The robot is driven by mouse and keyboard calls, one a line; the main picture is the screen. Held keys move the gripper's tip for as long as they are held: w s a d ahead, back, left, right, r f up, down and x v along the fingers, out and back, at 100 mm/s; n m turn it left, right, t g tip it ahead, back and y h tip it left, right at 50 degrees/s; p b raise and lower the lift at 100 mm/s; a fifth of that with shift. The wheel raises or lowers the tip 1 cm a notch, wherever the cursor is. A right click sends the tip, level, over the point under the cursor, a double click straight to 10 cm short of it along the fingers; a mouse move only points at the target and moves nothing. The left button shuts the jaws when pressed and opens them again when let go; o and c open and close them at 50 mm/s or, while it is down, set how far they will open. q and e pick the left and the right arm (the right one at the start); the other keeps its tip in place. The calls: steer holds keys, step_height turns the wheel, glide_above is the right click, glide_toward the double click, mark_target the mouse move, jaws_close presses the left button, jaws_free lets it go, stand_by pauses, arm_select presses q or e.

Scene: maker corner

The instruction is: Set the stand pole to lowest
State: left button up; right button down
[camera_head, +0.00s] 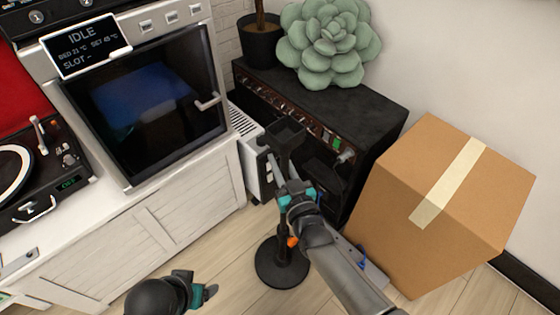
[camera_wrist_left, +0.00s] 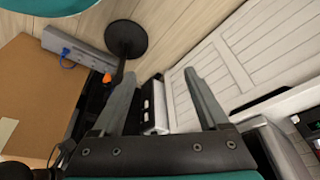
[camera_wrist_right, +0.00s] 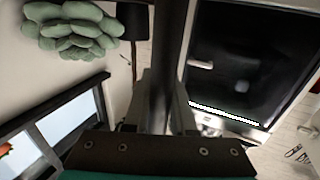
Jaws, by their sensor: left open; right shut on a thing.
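The stand has a round black base (camera_head: 282,262) on the floor, an upright dark pole and a small dark top plate (camera_head: 285,133). An orange knob (camera_head: 292,242) sits low on its pole. My right gripper (camera_head: 279,170) is shut on the upper part of the pole, just below the top plate. In the right wrist view the dark pole (camera_wrist_right: 170,50) runs between the fingers. My left gripper (camera_head: 208,291) is low at the bottom of the head view, left of the stand base. In the left wrist view it is open and empty (camera_wrist_left: 160,90), with the base (camera_wrist_left: 126,38) and the orange knob (camera_wrist_left: 107,77) beyond it.
A black amplifier (camera_head: 330,110) with a green plush succulent (camera_head: 330,45) and a plant pot (camera_head: 262,42) stands behind the stand. A cardboard box (camera_head: 440,190) is at right, with a grey power strip (camera_head: 368,270) beside it. A white cabinet (camera_head: 150,225) is at left.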

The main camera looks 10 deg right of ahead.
steer(key=c, duration=1)
jaws_free()
steer(key=shift+f+g, duration=0.3)
steer(key=shift+f, duration=0.2)
steer(key=shift+o, duration=1.3)
steer(key=shift+r, duration=0.25)
steer(key=shift+s, duration=0.1)
steer(key=shift+s+d, duration=0.1)
steer(key=shift+s, duration=0.2)
arm_select(q)
steer(key=s+a+f+g+p, duration=0.1)
steer(key=s+f+p, duration=0.3)
steer(key=f, duration=0.5)
steer(key=shift+s+a+f+p, duration=0.15)
steer(key=shift+a+f+p, duration=0.15)
steer(key=shift+p, duration=0.2)
arm_select(e)
steer(key=v, duration=1.4)
steer(key=shift+s+f, duration=0.2)
steer(key=shift+s, duration=0.05)
steer(key=shift+d, duration=0.1)
